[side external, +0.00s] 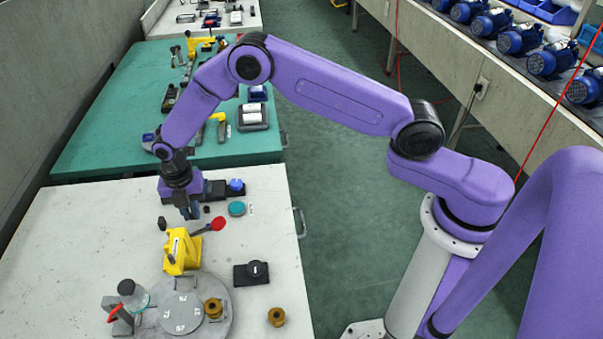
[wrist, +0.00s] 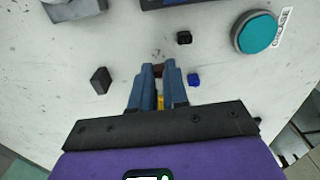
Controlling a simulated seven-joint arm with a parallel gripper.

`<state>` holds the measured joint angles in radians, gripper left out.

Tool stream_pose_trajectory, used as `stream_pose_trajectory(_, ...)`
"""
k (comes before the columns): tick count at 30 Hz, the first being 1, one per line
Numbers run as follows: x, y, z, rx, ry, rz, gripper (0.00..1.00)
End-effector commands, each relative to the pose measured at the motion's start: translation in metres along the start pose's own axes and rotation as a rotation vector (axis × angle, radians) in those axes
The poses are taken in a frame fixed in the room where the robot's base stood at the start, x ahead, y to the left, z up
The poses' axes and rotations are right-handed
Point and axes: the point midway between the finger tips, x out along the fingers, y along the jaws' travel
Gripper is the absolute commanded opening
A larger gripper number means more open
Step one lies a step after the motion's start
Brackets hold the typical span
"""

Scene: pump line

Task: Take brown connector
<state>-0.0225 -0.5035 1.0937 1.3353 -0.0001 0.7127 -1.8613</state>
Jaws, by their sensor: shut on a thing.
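The brown connector (wrist: 158,70) is a small dark brown piece between my fingertips in the wrist view. My gripper (wrist: 159,72) is shut on it, and the blue fingers hide most of it. In the side view my gripper (side external: 190,214) points down low over the white table; the connector cannot be made out there. I cannot tell whether it touches the table. Near it are a blue connector (wrist: 193,80), a small black connector (wrist: 184,38) and a larger black one (wrist: 100,80).
A teal grease tin (side external: 237,208) and a red-ended tool (side external: 217,224) lie close by. A black block (side external: 251,274) lies right; table (side external: 80,240) at left is clear.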

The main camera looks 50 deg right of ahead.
Motion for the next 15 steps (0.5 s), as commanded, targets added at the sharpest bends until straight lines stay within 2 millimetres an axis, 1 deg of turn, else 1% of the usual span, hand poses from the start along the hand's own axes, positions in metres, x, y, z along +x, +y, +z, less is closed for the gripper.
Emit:
stream_pose_trajectory(8, -0.001, 0.000, 0.000, 0.000, 0.000, 0.000, 0.00)
stream_pose_trajectory(15, -0.012, 0.000, 0.000, 0.000, 0.000, 0.000, 0.00)
